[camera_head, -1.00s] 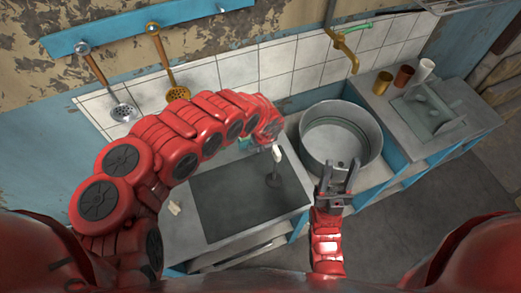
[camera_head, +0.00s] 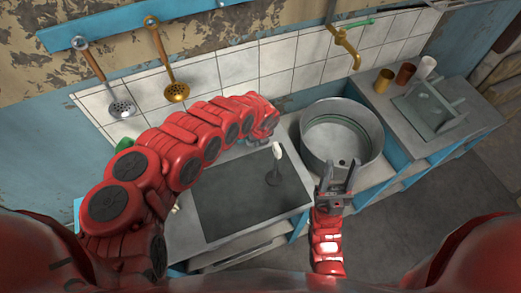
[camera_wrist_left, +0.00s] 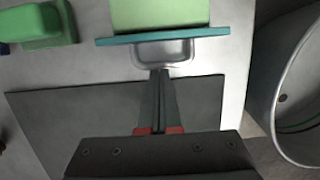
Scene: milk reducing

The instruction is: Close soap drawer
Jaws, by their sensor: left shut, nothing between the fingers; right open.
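In the left wrist view a green box (camera_wrist_left: 160,14) sits at the top, with a teal front plate (camera_wrist_left: 110,40) and a grey metal pull (camera_wrist_left: 162,52) projecting toward me; this looks like the soap drawer. I cannot tell how far open it is. My left gripper (camera_wrist_left: 159,72) is shut and empty, its fingertips at the pull's near edge; contact is unclear. In the head view the red left arm hides the drawer and most of the left gripper. My right gripper (camera_head: 337,178) is open and empty, in front of the round basin.
A dark panel (camera_head: 235,208) lies in the counter, with a white-topped upright tool (camera_head: 276,152) on it. The round metal basin (camera_head: 365,115) stands to its right. In the wrist view another green object (camera_wrist_left: 45,25) lies to the left.

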